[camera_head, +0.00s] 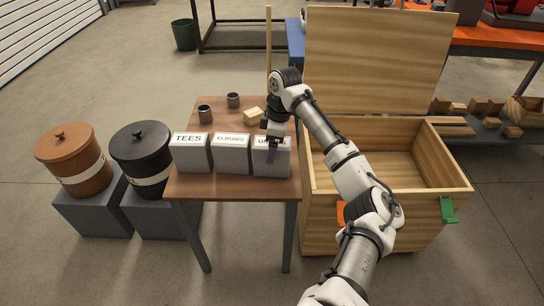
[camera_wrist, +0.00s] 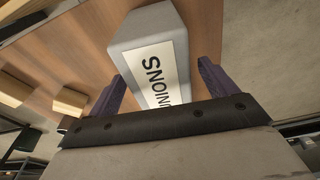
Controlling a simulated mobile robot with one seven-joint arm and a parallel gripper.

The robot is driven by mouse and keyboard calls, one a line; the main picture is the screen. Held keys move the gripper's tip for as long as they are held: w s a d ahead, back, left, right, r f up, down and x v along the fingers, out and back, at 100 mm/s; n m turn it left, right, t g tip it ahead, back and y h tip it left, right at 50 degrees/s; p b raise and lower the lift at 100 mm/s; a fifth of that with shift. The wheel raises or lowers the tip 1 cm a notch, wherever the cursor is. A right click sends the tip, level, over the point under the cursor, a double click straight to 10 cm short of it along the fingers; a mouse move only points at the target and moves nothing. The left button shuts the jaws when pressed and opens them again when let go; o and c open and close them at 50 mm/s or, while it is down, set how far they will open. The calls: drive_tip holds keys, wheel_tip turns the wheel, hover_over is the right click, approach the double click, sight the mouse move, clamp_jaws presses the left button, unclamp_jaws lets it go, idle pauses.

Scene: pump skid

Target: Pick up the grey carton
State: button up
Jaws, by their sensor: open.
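Three grey cartons with white labels stand in a row at the table's front edge: TEES (camera_head: 190,158), ELBOWS (camera_head: 232,160) and UNIONS (camera_head: 281,168). All are grey, so the colour alone does not single one out. My gripper (camera_head: 271,153) is at the UNIONS carton, on the right end of the row, and hides part of its label. In the wrist view, the UNIONS carton (camera_wrist: 150,40) lies between my two dark purple fingers, which are open. I see a gap at the right finger; whether the left finger touches the carton I cannot tell.
An open wooden chest (camera_head: 400,210) stands close on the right. A brown drum (camera_head: 70,160) and a black drum (camera_head: 142,158) stand on the left.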

drive_tip(key=shift+f, duration=0.45)
drive_tip(key=shift+f, duration=0.2)
idle(0.4)
drive_tip(key=c, duration=1.4)
drive_tip(key=shift+r, duration=0.15)
wheel_tip(320, 180, up, 20)
drive_tip(key=shift+r+p, duration=0.1)
drive_tip(key=shift+p, duration=0.7)
